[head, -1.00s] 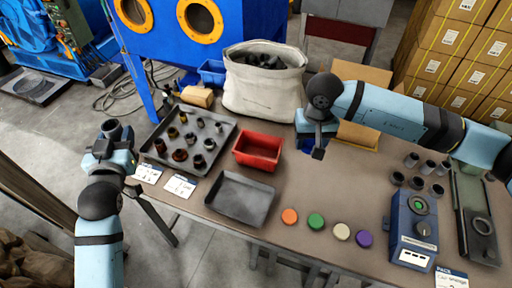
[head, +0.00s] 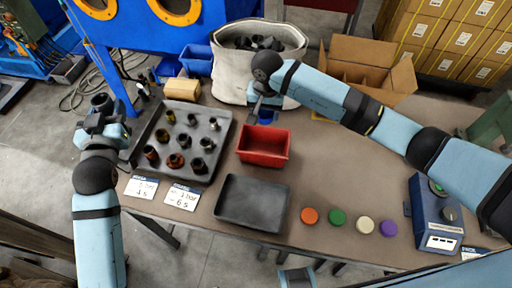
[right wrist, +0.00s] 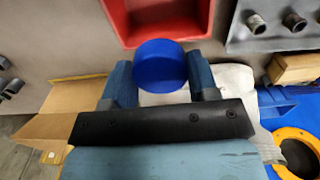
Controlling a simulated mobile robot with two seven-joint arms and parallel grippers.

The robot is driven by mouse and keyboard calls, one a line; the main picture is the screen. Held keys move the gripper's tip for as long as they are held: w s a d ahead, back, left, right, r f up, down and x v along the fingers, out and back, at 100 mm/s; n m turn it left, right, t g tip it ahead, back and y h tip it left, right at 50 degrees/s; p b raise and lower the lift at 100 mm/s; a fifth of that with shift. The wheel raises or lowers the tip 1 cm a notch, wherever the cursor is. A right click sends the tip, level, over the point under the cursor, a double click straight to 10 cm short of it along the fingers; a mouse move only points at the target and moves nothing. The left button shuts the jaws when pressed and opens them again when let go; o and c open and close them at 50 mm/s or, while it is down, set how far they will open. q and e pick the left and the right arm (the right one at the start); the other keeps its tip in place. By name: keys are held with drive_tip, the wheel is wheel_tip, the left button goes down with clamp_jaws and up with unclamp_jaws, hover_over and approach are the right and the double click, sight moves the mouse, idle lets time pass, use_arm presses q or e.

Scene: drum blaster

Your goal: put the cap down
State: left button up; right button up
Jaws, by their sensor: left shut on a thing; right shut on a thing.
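A round blue cap (right wrist: 160,66) is held between the two fingers of my right gripper (right wrist: 162,82) in the right wrist view. In the head view my right gripper (head: 262,104) is just behind the red bin, with a bit of the blue cap (head: 268,117) showing below it. The cap looks to be above the table; its exact height is hard to tell. My left gripper (head: 102,122) is shut on a dark hollow fitting (head: 101,101), off the table's left edge.
The red bin (head: 263,159) is empty, in front of the right gripper. An empty dark tray (head: 250,224) and orange (head: 310,215), green (head: 337,216), cream (head: 365,225) and purple (head: 388,228) caps lie nearer. A grey sack (head: 236,78) stands behind. Free table lies right of the bin.

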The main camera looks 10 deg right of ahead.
drive_tip(key=p, duration=0.2)
hover_over(264, 149)
drive_tip(key=s, duration=0.2)
drive_tip(key=f, duration=1.4)
drive_tip(key=shift+w+a+f, duration=0.1)
drive_tip(key=shift+w+a, duration=0.1)
drive_tip(key=shift+a, duration=0.1)
wheel_tip(264, 149, down, 4)
drive_tip(key=shift+f, duration=0.35)
drive_tip(key=shift+f+b, duration=0.2)
drive_tip(key=shift+b, duration=0.1)
drive_tip(key=o, duration=0.9)
drive_tip(key=shift+r, duration=0.1)
